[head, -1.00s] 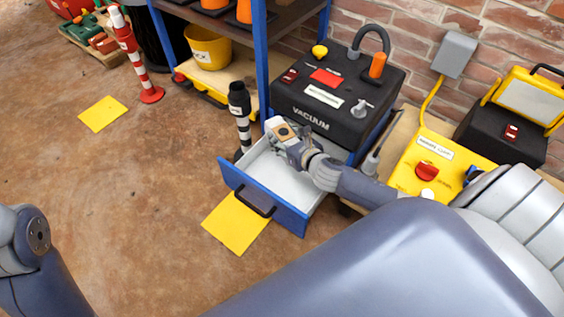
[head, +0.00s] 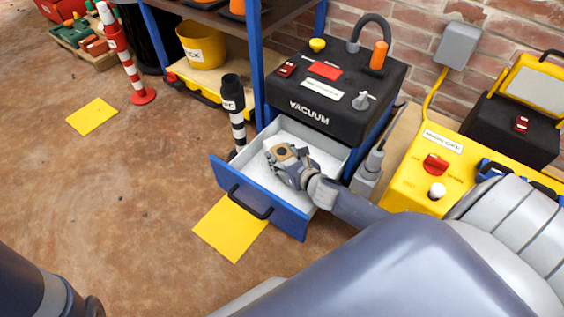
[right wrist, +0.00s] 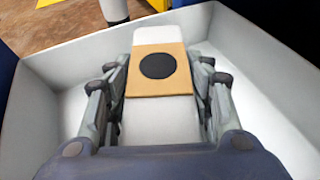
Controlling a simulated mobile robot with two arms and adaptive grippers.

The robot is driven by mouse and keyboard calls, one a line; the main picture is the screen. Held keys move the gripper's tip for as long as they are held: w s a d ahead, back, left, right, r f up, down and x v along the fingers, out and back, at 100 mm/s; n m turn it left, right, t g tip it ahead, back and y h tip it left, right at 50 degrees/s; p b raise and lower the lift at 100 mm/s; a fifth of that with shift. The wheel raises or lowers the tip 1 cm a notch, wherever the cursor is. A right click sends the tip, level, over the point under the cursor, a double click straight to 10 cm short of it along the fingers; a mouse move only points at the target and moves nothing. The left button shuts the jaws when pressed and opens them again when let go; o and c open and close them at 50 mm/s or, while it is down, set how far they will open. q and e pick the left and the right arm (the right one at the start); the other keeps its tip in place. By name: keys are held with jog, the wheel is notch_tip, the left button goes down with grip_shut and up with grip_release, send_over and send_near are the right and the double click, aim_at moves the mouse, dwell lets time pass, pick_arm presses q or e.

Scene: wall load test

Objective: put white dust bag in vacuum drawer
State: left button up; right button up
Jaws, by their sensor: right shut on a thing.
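The vacuum (head: 335,92) is a black box labelled VACUUM, and its blue-fronted drawer (head: 229,187) is pulled open with a pale inside. My right gripper (head: 281,152) is inside the drawer's outline. It is shut on the white dust bag, which has a tan collar with a round black hole; the bag (right wrist: 157,36) shows clearly between the fingers (right wrist: 160,85) in the right wrist view. The drawer walls (right wrist: 60,70) surround the bag there. Whether the bag touches the drawer floor I cannot tell. My left gripper is not in view.
A blue-post shelf (head: 258,60) stands left of the vacuum, with a black-topped striped post (head: 234,108) beside the drawer. A yellow control box (head: 430,170) is at the right. A yellow floor sheet (head: 230,228) lies below the drawer. The floor at left is mostly open.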

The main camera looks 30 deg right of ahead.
jog(key=shift+f, duration=0.5)
jog(key=shift+r, duration=0.1)
jog(key=shift+f, duration=0.25)
jog(key=o, duration=1.1)
